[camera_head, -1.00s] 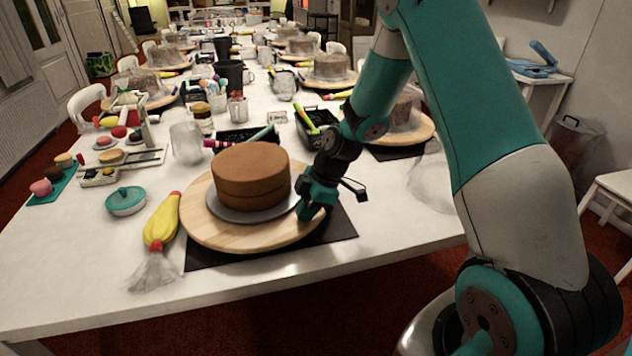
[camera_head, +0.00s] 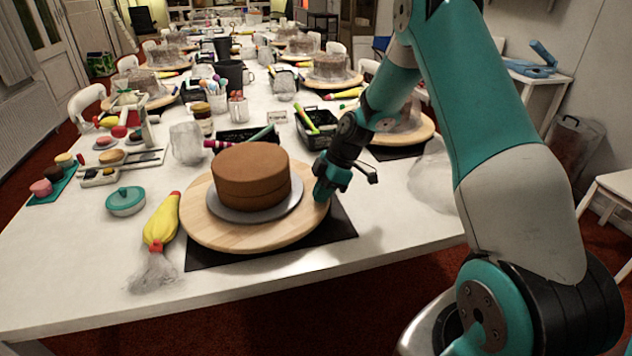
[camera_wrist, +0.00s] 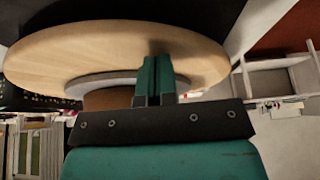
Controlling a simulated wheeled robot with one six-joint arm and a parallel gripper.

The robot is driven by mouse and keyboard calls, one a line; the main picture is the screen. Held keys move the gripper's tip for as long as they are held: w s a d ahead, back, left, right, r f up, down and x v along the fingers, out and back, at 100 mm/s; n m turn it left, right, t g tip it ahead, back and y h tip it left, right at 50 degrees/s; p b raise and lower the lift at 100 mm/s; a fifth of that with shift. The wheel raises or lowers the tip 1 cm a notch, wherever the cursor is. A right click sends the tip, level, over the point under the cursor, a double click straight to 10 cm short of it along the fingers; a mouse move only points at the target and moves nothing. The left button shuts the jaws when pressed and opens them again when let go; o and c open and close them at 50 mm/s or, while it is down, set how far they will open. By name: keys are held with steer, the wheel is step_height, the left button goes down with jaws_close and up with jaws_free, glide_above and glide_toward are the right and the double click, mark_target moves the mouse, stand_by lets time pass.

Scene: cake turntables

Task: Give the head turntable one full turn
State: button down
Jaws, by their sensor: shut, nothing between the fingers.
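The head turntable (camera_head: 212,231) is a round pale wooden disc at the near end of the long white table, on a black mat (camera_head: 342,226). A brown two-layer cake (camera_head: 252,175) stands on a grey plate (camera_head: 226,213) on the disc. My gripper (camera_head: 321,194) is shut and empty, with its tips low at the disc's right rim, right of the cake. In the wrist view the shut fingers (camera_wrist: 155,75) lie in front of the wooden disc (camera_wrist: 85,50). I cannot tell whether the tips touch the wood.
A yellow piping bag (camera_head: 161,222) lies left of the turntable. A black tray (camera_head: 314,126) and another turntable (camera_head: 424,130) are behind. A bare strip of table (camera_head: 398,220) lies to the right.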

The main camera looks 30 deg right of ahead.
steer(key=shift+w+d, duration=0.1)
steer(key=shift+d, duration=0.05)
step_height(320, 180, up, 3)
steer(key=shift+p, duration=1.05)
steer(key=shift+f, duration=0.1)
